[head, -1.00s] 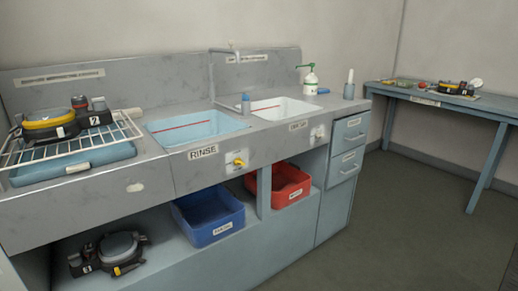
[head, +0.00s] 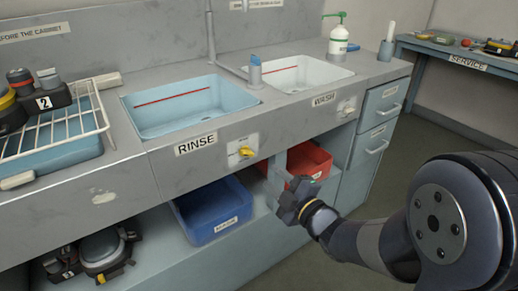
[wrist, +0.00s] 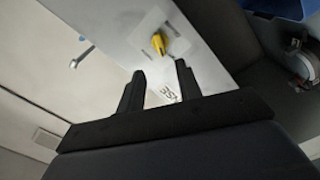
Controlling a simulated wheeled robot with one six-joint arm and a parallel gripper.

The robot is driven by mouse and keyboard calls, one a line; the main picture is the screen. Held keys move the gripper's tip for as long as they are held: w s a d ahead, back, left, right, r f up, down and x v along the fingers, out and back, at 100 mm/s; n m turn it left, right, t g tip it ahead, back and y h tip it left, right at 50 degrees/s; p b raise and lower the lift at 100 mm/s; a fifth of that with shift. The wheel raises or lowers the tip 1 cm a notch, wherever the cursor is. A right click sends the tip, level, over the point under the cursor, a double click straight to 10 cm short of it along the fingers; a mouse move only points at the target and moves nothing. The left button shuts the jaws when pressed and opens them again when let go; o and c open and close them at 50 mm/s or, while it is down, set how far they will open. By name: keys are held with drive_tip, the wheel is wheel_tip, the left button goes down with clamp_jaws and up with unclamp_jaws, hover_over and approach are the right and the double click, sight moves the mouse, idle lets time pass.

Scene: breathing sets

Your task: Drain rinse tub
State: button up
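The rinse tub (head: 190,112) is a light blue basin set into the grey counter, with a red line on its far wall. I cannot tell whether it holds water. On the front panel below it is a yellow valve handle (head: 246,152) on a white plate, right of the RINSE label (head: 196,145). My gripper (head: 287,196) is in front of the counter, below and right of the valve. In the wrist view its two fingers (wrist: 159,69) are apart with nothing between them. The yellow handle (wrist: 158,43) shows beyond the fingertips, apart from them.
A white wash tub (head: 310,72) lies to the right, with its own valve plate (head: 346,106) below. A blue bin (head: 213,211) and a red bin (head: 312,160) sit on the lower shelf. A wire rack (head: 65,125) holds equipment at left. Drawers (head: 376,135) stand at right.

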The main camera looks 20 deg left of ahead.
sight(249, 156)
drive_tip(key=x, duration=1)
drive_tip(key=shift+w+a, duration=0.1)
drive_tip(key=shift+a, duration=0.2)
clamp_jaws()
